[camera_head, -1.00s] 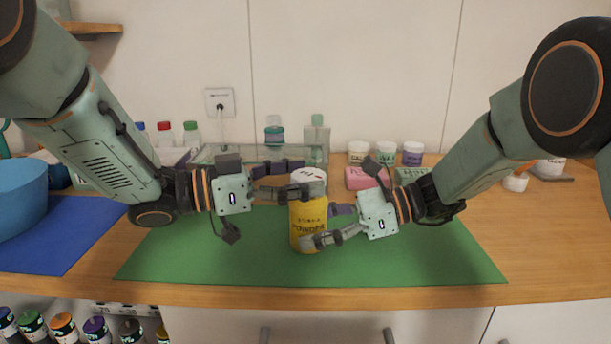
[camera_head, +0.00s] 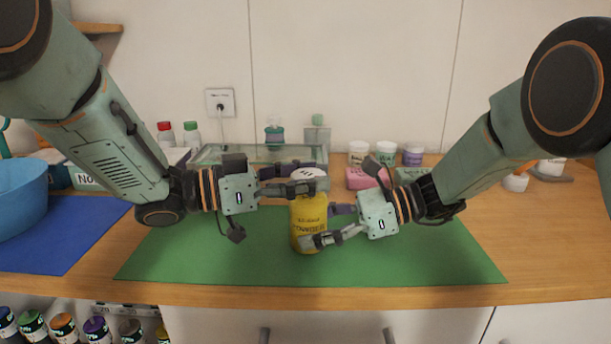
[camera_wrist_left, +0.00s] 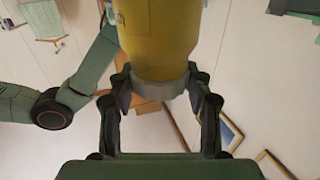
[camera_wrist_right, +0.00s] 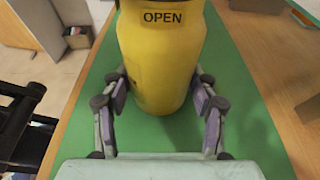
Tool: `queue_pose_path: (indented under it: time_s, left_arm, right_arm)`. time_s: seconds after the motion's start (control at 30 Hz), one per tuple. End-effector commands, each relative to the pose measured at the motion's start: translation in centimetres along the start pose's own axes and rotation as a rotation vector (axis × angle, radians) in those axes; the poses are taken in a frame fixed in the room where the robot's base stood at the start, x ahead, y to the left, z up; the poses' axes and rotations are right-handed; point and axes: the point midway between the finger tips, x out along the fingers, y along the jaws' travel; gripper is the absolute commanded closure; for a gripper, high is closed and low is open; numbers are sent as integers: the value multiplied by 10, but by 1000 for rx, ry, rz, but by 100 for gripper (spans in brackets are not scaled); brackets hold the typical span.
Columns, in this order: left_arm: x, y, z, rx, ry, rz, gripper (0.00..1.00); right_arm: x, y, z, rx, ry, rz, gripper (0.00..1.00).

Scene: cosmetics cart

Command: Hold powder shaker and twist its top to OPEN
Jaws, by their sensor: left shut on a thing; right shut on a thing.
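The yellow powder shaker (camera_head: 309,222) stands upright on the green mat (camera_head: 400,262) in the head view. Its pale top (camera_head: 308,174) shows above the left fingers. My left gripper (camera_head: 308,187) is shut on the top; the left wrist view shows both fingers on the grey cap (camera_wrist_left: 160,88). My right gripper (camera_head: 325,226) is shut on the lower body of the shaker. In the right wrist view the yellow body (camera_wrist_right: 160,60) sits between the fingers, with a label reading OPEN (camera_wrist_right: 163,17) near its upper part.
Behind stand a clear glass tray (camera_head: 215,153), bottles with red (camera_head: 165,127) and green caps, several white jars (camera_head: 385,153) and a pink box (camera_head: 360,180). A blue bowl (camera_head: 18,200) sits on a blue mat (camera_head: 60,235) at the left. The front of the green mat is clear.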

Motion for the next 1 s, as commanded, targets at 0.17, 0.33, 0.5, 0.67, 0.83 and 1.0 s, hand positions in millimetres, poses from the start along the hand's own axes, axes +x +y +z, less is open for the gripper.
queue_pose_path:
  time_s: [0.17, 0.33, 0.5, 0.67, 0.83, 1.0]
  left_arm:
    - [0, 0, 0, 0, 0, -1, 82]
    - [1, 1, -1, -1, 1, -55, 82]
    - [2, 2, 0, -1, -1, -157, 82]
    - [1, 2, 0, -1, 0, -227, 82]
    - [0, 1, 0, 1, 0, -254, 82]
    - [0, 1, 0, 1, 0, -256, 82]
  right_arm:
    - [0, 0, 0, 0, -1, 0, 59]
    - [0, 0, 0, -1, -1, 0, 59]
    - [0, 0, 0, 0, -1, 1, 59]
    - [0, 0, 0, 0, 0, 1, 59]
    - [0, 0, 0, 0, 0, 1, 59]
    - [0, 0, 0, 0, 0, 0, 59]
